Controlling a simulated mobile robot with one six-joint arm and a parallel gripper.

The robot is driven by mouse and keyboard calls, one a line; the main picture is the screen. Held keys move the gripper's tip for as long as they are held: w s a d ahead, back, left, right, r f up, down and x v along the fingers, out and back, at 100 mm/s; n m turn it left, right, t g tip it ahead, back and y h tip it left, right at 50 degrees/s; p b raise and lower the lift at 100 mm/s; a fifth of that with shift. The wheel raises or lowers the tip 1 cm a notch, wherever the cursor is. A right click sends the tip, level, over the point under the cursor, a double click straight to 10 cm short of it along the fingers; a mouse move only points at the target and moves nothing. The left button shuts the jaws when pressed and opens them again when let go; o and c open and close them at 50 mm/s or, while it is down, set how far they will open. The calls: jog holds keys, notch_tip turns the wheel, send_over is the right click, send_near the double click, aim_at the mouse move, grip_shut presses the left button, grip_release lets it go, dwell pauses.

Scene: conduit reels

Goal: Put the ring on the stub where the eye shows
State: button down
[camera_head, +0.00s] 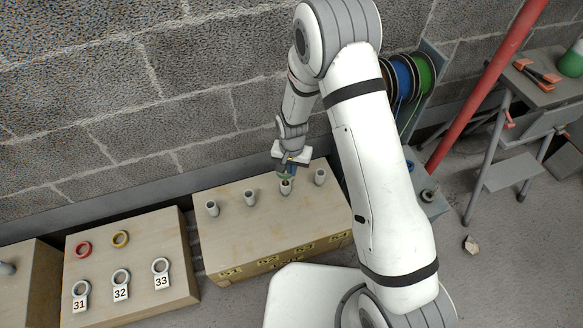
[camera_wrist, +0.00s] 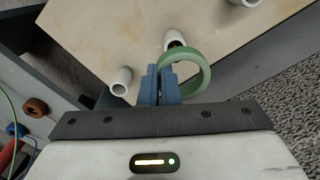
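The green ring (camera_wrist: 206,76) is in my gripper (camera_wrist: 160,80), whose blue fingers are shut on its near left side. In the head view my gripper (camera_head: 287,168) hangs low over the wooden box (camera_head: 243,238), with the green ring (camera_head: 284,177) just above the third stub from the left (camera_head: 286,188). Several pale stubs stand in a row on the box. In the wrist view that stub (camera_wrist: 171,44) shows a dark reddish opening, partly behind the ring. The ring looks tilted and not around it. Yellow labels (camera_head: 271,262) mark the box front; I cannot make out an eye.
Left of the box, another wooden box (camera_head: 105,260) holds a red ring (camera_head: 83,250), a yellow ring (camera_head: 121,239) and white tags 31, 32 and 33. Stubs (camera_head: 250,197) and (camera_head: 320,177) flank my gripper. Cable reels (camera_head: 403,78) and a red pole (camera_head: 487,85) stand right.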

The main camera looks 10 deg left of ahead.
jog(key=shift+f+b, duration=2.6)
jog(key=shift+f, duration=1.35)
jog(key=c, duration=2.1)
grip_release()
jog(key=shift+c, duration=0.2)
jog(key=o, duration=0.5)
jog(key=shift+a, duration=0.1)
jog(key=shift+c, duration=0.3)
jog(key=c, duration=0.3)
jog(key=shift+o, duration=0.2)
